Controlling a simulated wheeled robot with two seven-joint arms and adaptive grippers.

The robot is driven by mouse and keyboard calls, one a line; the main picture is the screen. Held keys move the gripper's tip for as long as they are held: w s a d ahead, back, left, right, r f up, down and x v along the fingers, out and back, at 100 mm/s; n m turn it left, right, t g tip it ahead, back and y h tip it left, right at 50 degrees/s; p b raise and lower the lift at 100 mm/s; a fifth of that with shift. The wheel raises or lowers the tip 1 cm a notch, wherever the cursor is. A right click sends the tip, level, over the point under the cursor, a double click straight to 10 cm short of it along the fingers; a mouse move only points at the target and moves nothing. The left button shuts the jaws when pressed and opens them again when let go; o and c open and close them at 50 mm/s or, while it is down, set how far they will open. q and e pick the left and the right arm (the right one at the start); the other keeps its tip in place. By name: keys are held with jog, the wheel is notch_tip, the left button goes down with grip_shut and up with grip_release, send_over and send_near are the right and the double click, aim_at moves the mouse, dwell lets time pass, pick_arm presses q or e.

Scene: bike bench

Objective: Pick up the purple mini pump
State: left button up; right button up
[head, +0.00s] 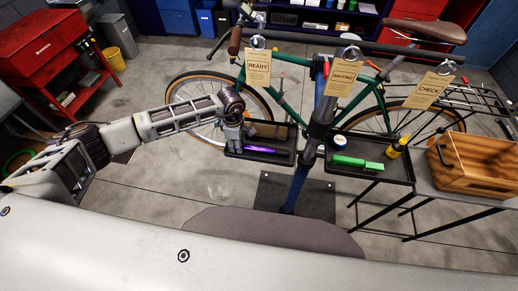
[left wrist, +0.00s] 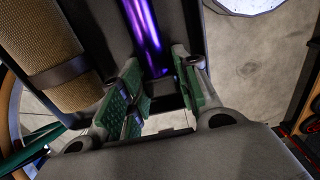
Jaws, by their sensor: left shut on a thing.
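The purple mini pump (head: 262,150) lies at the left dark tray of the bike stand, just right of my left gripper (head: 236,142). In the left wrist view the shiny purple pump (left wrist: 145,32) runs up from between the green-padded fingers of the left gripper (left wrist: 160,88). The fingers are shut on the near end of the pump, which is partly hidden by them. I cannot tell whether the pump is clear of the tray floor. My right gripper is in neither view.
A brown roll (left wrist: 48,45) lies beside the pump, left of the fingers. The stand post (head: 305,150) rises right of the left tray (head: 285,158). The right tray (head: 398,172) holds a green brush (head: 357,163) and a yellow bottle (head: 397,147). A wooden crate (head: 470,180) stands further right.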

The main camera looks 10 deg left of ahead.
pick_arm(q)
jog(key=shift+r, duration=0.15)
notch_tip(320, 180, up, 10)
jog(key=shift+f+b, duration=0.2)
jog(key=shift+b, duration=0.95)
jog(key=shift+r, duration=0.1)
